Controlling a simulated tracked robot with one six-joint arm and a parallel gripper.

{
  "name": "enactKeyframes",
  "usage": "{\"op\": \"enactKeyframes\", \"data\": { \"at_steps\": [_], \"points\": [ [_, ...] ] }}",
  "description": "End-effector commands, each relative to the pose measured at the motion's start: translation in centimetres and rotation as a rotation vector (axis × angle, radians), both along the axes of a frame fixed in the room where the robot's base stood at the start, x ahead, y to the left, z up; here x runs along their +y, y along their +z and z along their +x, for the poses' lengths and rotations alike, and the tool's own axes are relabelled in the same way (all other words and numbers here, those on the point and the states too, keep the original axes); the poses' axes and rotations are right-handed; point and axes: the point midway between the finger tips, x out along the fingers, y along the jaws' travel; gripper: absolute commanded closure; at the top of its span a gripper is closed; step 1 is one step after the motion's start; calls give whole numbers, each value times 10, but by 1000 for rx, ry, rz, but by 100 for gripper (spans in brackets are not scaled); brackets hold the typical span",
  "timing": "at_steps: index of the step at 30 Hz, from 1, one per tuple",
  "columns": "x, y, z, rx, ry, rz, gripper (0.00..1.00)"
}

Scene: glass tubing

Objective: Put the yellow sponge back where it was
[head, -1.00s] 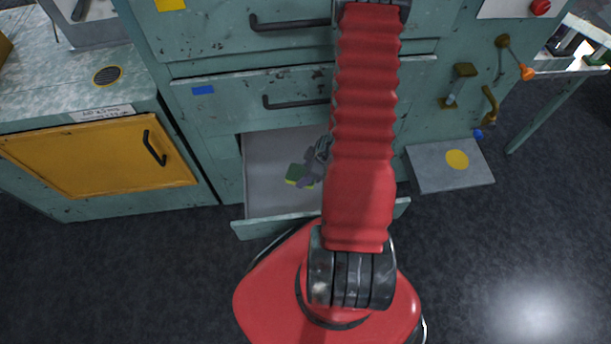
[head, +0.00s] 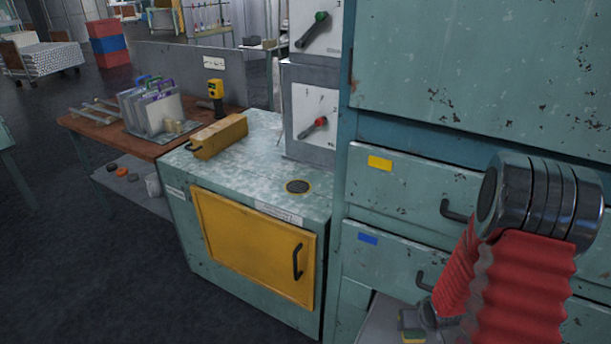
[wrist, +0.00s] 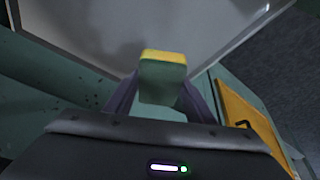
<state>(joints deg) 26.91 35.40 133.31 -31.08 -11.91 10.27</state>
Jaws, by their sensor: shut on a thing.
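The sponge (wrist: 163,80), green with a yellow layer along one side, is held between the two fingers of my gripper (wrist: 160,98) in the wrist view. My gripper is shut on it. I cannot tell whether the sponge touches the drawer floor.
Two shut drawers, one with a yellow label (head: 380,163) and one with a blue label (head: 368,239), are above the open one. A bench (head: 262,155) with a shut yellow door (head: 255,245) stands to the left, with a yellow box (head: 220,136) on top. Dark floor lies clear in front.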

Motion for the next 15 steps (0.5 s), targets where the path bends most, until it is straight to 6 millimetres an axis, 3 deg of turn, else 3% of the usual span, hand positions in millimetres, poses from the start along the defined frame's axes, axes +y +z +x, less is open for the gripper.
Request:
{"op": "enactKeyframes", "data": {
  "at_steps": [6, 15],
  "points": [
    [49, 25, 34, -9, -17, 1, 75],
    [132, 57, 66, -11, 25, 20, 75]
  ]
}}
